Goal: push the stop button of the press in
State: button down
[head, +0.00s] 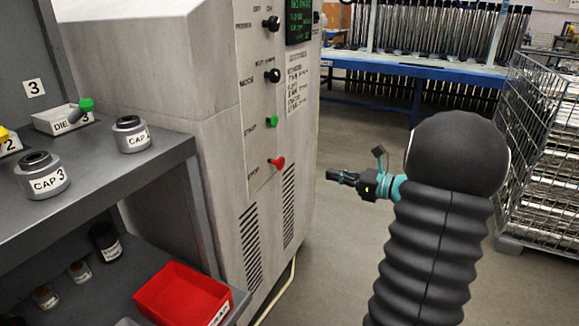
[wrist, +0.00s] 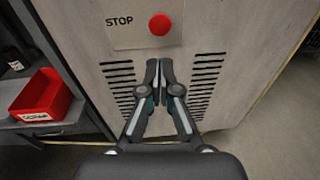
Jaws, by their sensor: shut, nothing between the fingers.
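The red stop button (head: 277,162) sits low on the front panel of the grey press (head: 180,80), below the green start button (head: 271,121). In the wrist view the stop button (wrist: 160,24) is a round red knob beside the word STOP, near the top. My gripper (head: 331,175) is in front of the press, to the right of the button in the head view, with a visible gap. In the wrist view my gripper (wrist: 159,62) has its fingertips together and empty, just below the button in the picture. The exact distance to the panel is hard to tell.
A grey shelf (head: 100,170) with labelled caps (head: 130,134) stands left of the press. A red bin (head: 183,292) is on its lower level. A wire cage (head: 540,150) stands at the right. A blue bench (head: 420,72) is behind. The floor before the press is clear.

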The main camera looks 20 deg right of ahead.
aim_at(282, 163)
jog(key=shift+w+a, duration=0.1)
jog(key=x, duration=1.3)
jog(key=shift+w+a, duration=0.25)
jog(key=shift+w, duration=0.05)
jog(key=shift+w+a, duration=0.1)
jog(key=shift+x, duration=0.8)
jog(key=shift+r, duration=0.15)
jog(key=shift+s, duration=0.45)
jog(key=v, duration=1.3)
jog(key=shift+d, duration=0.35)
